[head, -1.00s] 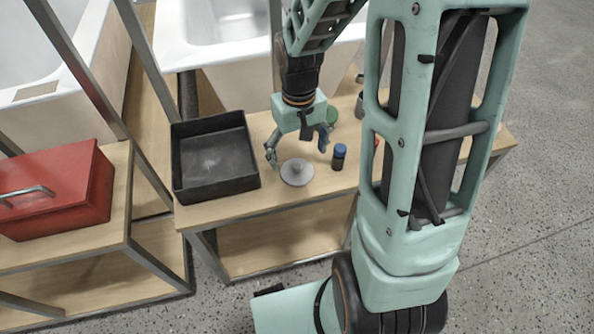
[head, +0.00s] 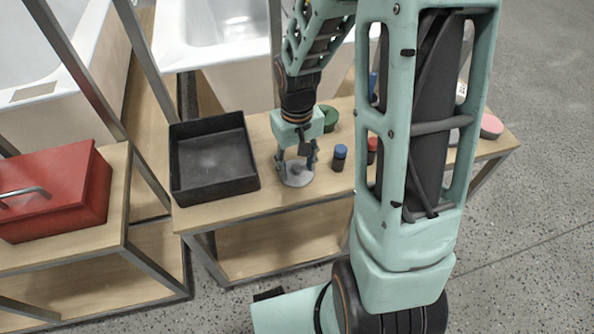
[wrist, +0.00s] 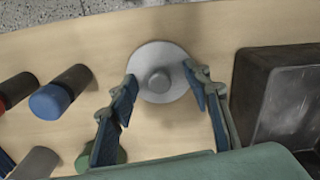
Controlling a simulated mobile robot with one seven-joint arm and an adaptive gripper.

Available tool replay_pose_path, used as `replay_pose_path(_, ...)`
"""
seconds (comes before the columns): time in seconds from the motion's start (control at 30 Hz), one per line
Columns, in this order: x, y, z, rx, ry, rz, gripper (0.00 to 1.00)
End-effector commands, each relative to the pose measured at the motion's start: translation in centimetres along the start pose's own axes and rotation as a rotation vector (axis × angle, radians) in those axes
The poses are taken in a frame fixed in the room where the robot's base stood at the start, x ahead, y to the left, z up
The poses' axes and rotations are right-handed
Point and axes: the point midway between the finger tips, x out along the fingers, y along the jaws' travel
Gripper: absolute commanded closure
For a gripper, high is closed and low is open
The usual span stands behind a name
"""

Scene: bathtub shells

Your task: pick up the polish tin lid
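The polish tin lid (wrist: 157,52) is a grey round disc with a raised knob (wrist: 158,80) in its middle. It lies on the wooden bench top, right of the black tray, and also shows in the head view (head: 297,181). My gripper (wrist: 160,72) points down over it, one blue-padded finger at each side of the disc. The fingers are apart, with clear gaps between them and the knob. In the head view my gripper (head: 297,163) is low at the lid. I cannot tell whether the fingertips touch the rim.
The black tray (head: 181,188) stands left of the lid. A blue-capped bottle (head: 340,158) stands close to the right, with a red-capped one (head: 372,150) beyond. A green round item (head: 328,118) is behind. A red toolbox (head: 60,190) stands on the left bench.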

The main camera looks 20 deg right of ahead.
Motion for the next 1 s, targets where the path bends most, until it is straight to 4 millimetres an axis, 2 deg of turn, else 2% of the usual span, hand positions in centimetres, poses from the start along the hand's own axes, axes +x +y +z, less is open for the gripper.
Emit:
replay_pose_path(0.07,0.2,0.0,0.2,0.000,-0.005,-0.001,0.73)
replay_pose_path(0.3,0.3,0.0,0.3,0.000,-0.008,-0.001,1.00)
replay_pose_path(0.77,0.3,-0.1,0.5,0.000,-0.014,-0.003,1.00)
replay_pose_path(0.87,-0.5,-0.1,0.5,0.000,-0.014,-0.002,1.00)
replay_pose_path(1.0,-2.6,0.0,0.3,0.000,-0.006,-0.001,1.00)
